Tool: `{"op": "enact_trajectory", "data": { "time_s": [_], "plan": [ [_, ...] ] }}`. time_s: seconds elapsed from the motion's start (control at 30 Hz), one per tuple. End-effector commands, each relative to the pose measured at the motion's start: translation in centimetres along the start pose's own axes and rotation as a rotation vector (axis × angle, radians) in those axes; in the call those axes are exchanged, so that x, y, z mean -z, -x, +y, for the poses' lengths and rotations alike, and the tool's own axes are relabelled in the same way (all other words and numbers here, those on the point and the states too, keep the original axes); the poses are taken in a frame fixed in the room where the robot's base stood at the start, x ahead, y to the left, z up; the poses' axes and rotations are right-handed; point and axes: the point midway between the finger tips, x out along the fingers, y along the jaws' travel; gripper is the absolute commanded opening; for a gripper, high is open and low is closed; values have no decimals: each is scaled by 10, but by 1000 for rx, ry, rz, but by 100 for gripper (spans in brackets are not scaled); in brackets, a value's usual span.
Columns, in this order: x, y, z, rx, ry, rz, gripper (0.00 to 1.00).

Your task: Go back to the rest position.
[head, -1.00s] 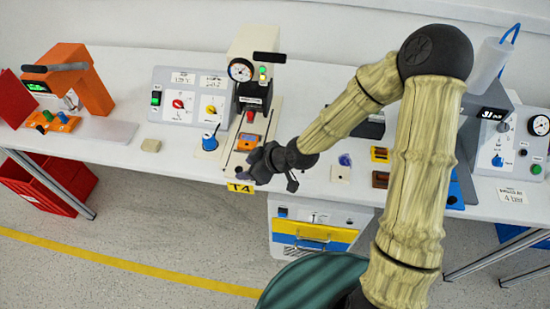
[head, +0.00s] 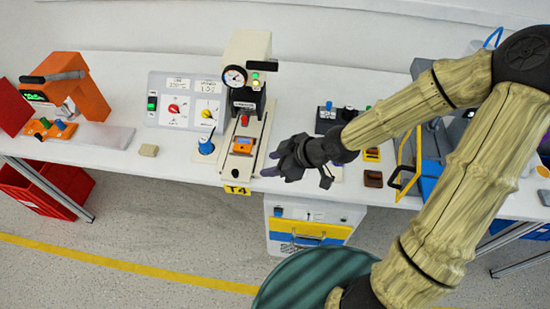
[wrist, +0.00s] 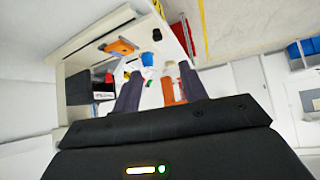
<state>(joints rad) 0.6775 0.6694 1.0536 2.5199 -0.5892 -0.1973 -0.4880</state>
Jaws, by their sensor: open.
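My gripper (head: 272,164) is open and empty in the head view. It hangs above the front part of the white table (head: 110,158), just right of the small press (head: 245,108) with the dial gauge. In the wrist view my gripper (wrist: 157,85) shows its two dark fingers apart with nothing clasped between them. My arm reaches in from the right side of the head view. The panel with a red knob (head: 173,110) and a yellow knob (head: 207,113) stands left of the press, clear of my gripper.
A blue knob on a white base (head: 206,146) stands beside the press. An orange machine (head: 75,82) is at the far left, with a red crate (head: 48,190) below. A yellow-framed item (head: 408,160) stands near my arm. Open floor lies in front of the table.

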Motion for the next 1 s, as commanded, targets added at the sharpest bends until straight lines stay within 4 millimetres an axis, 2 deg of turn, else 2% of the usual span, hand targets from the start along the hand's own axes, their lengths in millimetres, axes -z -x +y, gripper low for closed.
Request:
{"op": "enact_trajectory", "data": {
  "time_s": [0.17, 0.7, 0.83, 1.0],
  "plan": [
    [0, 6, 0, 0, 0, 0, 43],
    [-1, 4, -2, 2, -1, -12, 43],
    [-16, 6, 1, -15, -51, -93, 43],
    [-54, 26, 10, -98, -209, -297, 43]
  ]
}}
